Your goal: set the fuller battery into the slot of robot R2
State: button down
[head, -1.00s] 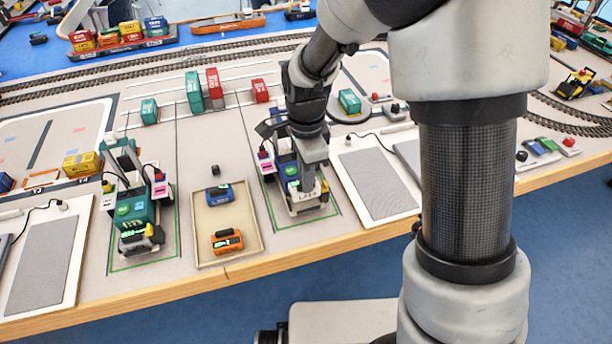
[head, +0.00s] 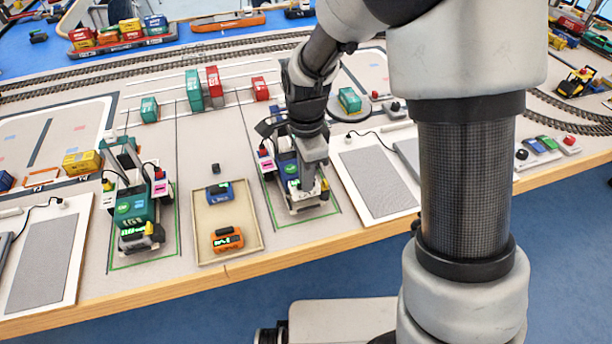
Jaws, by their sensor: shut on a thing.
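My gripper (head: 312,183) points down at the front of the blue-bodied robot (head: 288,172) on the right pad. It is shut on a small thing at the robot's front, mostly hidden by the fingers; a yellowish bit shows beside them. I cannot tell whether this thing is fully seated in the slot. The teal robot (head: 134,208) on the left pad has a grey and yellow battery (head: 143,238) at its front. A blue battery (head: 219,192) and an orange battery (head: 227,239) with a lit green display lie in the tray between them. The robot names are too small to read surely.
The shallow beige tray (head: 197,222) lies between the two green-outlined pads. Grey plates (head: 376,182) flank the robots. Red and teal containers (head: 194,90) stand behind, near the rails. The table's wooden front edge (head: 250,266) is close.

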jog(key=shift+f+b, duration=1.1)
jog(key=shift+f, duration=0.6)
dwell(2.0)
jog(key=c, duration=1.8)
grip_release()
jog(key=shift+o, duration=0.2)
notch_tip(320, 180, up, 17)
jog(key=p, duration=0.4)
jog(key=s+d+r+n+t, duration=0.3)
jog(key=s+d+r+n, duration=0.25)
jog(key=s+n, duration=0.2)
jog(key=s+d+r+n+t, duration=0.2)
jog(key=s+d+r+n, duration=0.2)
jog(key=s+d+n, duration=0.4)
notch_tip(320, 180, up, 13)
jog(key=s+m+p, duration=0.1)
jog(key=p, duration=1.2)
jog(key=shift+a+r+t, duration=0.2)
jog(key=shift+a+t, duration=0.1)
jog(key=shift+a, duration=0.15)
